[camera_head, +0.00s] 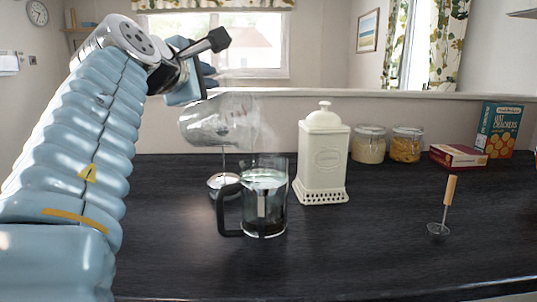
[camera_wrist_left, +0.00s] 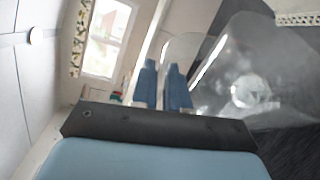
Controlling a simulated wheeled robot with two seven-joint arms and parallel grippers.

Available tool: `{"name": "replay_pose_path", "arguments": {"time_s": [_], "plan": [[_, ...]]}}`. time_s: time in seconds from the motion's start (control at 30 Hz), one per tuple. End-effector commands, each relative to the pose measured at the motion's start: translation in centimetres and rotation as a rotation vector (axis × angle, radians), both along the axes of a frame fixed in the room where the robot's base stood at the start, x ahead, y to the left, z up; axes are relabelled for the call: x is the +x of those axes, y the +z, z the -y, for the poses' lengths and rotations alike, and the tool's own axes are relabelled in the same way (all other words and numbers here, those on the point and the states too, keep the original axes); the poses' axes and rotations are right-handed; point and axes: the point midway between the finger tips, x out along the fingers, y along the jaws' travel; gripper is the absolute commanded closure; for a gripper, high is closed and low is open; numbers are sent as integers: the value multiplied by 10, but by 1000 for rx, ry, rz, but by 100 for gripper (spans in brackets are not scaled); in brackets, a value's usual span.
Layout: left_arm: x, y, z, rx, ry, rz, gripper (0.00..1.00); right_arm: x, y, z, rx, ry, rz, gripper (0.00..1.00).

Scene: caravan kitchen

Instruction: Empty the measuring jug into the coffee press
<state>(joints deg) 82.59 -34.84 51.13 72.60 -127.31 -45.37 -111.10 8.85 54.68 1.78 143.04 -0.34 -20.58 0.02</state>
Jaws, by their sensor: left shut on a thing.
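The clear measuring jug (camera_head: 215,122) hangs in the air, tipped on its side, its right end above the coffee press (camera_head: 264,208). My left gripper (camera_head: 203,84) is shut on the jug near its upper left. In the left wrist view, my two blue fingertips (camera_wrist_left: 162,88) are close together beside the clear jug (camera_wrist_left: 250,85). How much liquid is left in the jug I cannot tell. The glass coffee press stands upright and open on the counter, black handle to the left, with clear liquid inside. Its plunger lid (camera_head: 222,182) seems to stand behind the handle, partly hidden. My right gripper is not in view.
A cream canister (camera_head: 323,160) stands close to the right of the press. Two glass jars (camera_head: 388,144), a red box (camera_head: 458,156) and a cracker box (camera_head: 499,130) line the back. A wooden-handled whisk-like tool (camera_head: 446,205) stands at right. The dark counter (camera_head: 370,245) is clear in front.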

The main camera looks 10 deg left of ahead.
Motion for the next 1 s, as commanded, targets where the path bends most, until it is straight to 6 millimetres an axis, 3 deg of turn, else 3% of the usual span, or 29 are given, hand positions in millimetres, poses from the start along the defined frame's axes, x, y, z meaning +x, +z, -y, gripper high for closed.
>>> {"name": "replay_pose_path", "arguments": {"time_s": [0.17, 0.33, 0.43, 1.0], "plan": [[2, 0, 0, -20, -7, -5, 100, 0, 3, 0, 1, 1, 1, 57], [7, -6, -15, -81, -5, -30, 100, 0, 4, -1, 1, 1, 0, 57], [12, -8, -30, -211, 0, -79, 100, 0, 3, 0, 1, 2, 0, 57], [28, -91, -64, -710, 0, -281, 100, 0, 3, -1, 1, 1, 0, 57]]}}
